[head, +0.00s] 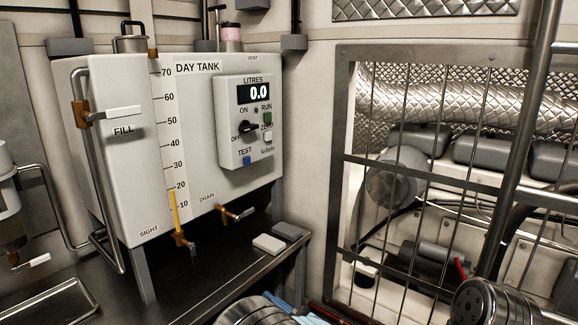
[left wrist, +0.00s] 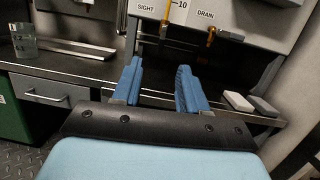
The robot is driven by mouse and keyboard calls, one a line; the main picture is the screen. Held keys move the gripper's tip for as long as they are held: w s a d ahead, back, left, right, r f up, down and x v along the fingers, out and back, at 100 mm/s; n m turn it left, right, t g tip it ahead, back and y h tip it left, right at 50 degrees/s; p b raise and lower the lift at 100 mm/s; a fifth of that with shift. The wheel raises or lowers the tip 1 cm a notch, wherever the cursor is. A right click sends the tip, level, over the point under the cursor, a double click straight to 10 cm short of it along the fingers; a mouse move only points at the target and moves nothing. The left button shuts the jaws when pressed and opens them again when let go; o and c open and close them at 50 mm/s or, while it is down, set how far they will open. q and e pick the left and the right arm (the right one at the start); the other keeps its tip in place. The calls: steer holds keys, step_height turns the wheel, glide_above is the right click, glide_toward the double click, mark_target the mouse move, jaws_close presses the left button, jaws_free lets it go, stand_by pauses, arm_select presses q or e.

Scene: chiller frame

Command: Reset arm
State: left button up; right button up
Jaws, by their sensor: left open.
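My left gripper (left wrist: 160,88) shows in the left wrist view with its two blue fingers spread apart and nothing between them. It points toward the dark bench below the day tank and touches nothing that I can see. In the head view only part of my left arm's end shows at the bottom edge; its fingertips cannot be made out. My right gripper is not in view. The white day tank (head: 127,190) stands above the bench, with its control panel (head: 250,122) reading 0.0. Yellow fluid in the sight scale (head: 174,212) stands a little under 20.
A white block (head: 268,244) and a grey block (head: 290,231) lie at the bench's right end. The FILL handle (head: 124,112) and DRAIN valve (head: 232,212) stick out of the tank. A barred metal frame (head: 341,200) stands at right. A drawer (left wrist: 40,90) is below the bench.

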arm_select(q)
steer(key=s+a+f+n+g+h, duration=0.1)
steer(key=s+a+f+g+h, duration=0.15)
steer(key=a+f+g, duration=0.4)
steer(key=s+a+f+n+g+h, duration=0.1)
steer(key=s+a+f+n+h, duration=0.15)
steer(key=f, duration=0.75)
steer(key=s+a+f+n+g+h, duration=0.1)
steer(key=s+a+f+g, duration=0.35)
steer(key=f, duration=0.35)
steer(key=s+d+f+n+g+h, duration=0.2)
steer(key=s+d+f+n+h, duration=0.1)
steer(key=s+f+n+h, duration=0.4)
steer(key=s+d+f+n+g+h, duration=0.2)
steer(key=s+d+f+n+h, duration=0.1)
steer(key=s+f+n+h, duration=0.5)
steer(key=w+f+n+t+b, duration=0.5)
steer(key=w+f+n+b, duration=0.15)
steer(key=b, duration=0.45)
step_height(320, 180, up, 15)
steer(key=p, duration=1.5)
steer(key=shift+d+p, duration=0.25)
steer(key=shift+p, duration=0.1)
